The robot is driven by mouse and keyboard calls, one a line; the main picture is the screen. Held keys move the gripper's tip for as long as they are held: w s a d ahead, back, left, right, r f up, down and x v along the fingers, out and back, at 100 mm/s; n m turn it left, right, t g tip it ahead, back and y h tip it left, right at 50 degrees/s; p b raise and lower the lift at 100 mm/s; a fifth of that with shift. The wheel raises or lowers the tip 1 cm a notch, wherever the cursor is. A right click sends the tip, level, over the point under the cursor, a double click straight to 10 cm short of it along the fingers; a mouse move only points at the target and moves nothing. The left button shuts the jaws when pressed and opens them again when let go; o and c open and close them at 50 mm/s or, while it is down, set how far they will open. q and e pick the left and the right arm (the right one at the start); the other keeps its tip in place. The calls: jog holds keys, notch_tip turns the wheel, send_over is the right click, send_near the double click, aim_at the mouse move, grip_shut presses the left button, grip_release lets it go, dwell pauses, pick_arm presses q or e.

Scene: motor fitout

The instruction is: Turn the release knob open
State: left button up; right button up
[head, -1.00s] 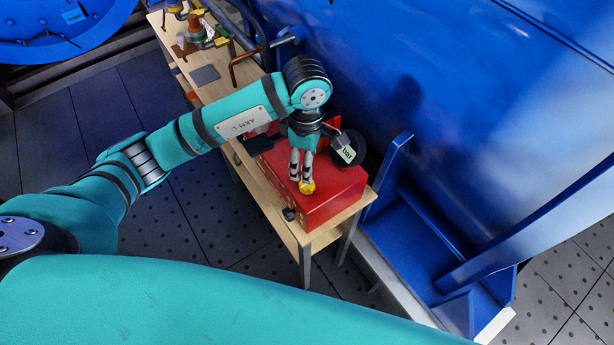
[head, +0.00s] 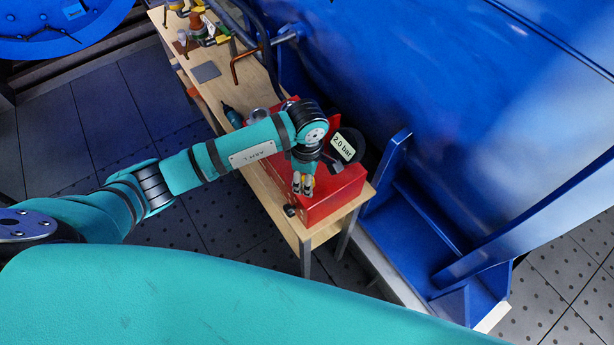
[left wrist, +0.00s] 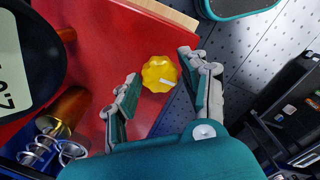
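The release knob (left wrist: 160,73) is a yellow, scalloped disc with a white mark on its face, on the red box (head: 335,192). In the left wrist view it sits between the fingers of my left gripper (left wrist: 160,66), with a gap visible on each side. The gripper is open and does not appear to touch the knob. My right gripper is not in view.
A round gauge (head: 343,147) reading 2.0 bar stands on the box behind the gripper. A black knob (head: 290,210) is on the box's front side. The wooden bench (head: 262,187) carries tools further back.

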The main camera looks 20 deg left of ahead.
pick_arm(q)
jog(key=c, duration=0.8)
jog(key=shift+o, duration=0.2)
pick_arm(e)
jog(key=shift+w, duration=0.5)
pick_arm(q)
jog(key=shift+n, duration=0.3)
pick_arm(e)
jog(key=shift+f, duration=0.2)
pick_arm(q)
jog(key=n+b, duration=0.2)
jog(key=n, duration=0.2)
jog(key=n+b, duration=0.2)
jog(key=n, duration=0.4)
jog(key=n+b, duration=0.2)
jog(key=n, duration=0.4)
jog(key=shift+n, duration=0.3)
jog(key=n, duration=0.3)
jog(key=shift+w+r+n, duration=0.1)
jog(key=shift+n, duration=1.6)
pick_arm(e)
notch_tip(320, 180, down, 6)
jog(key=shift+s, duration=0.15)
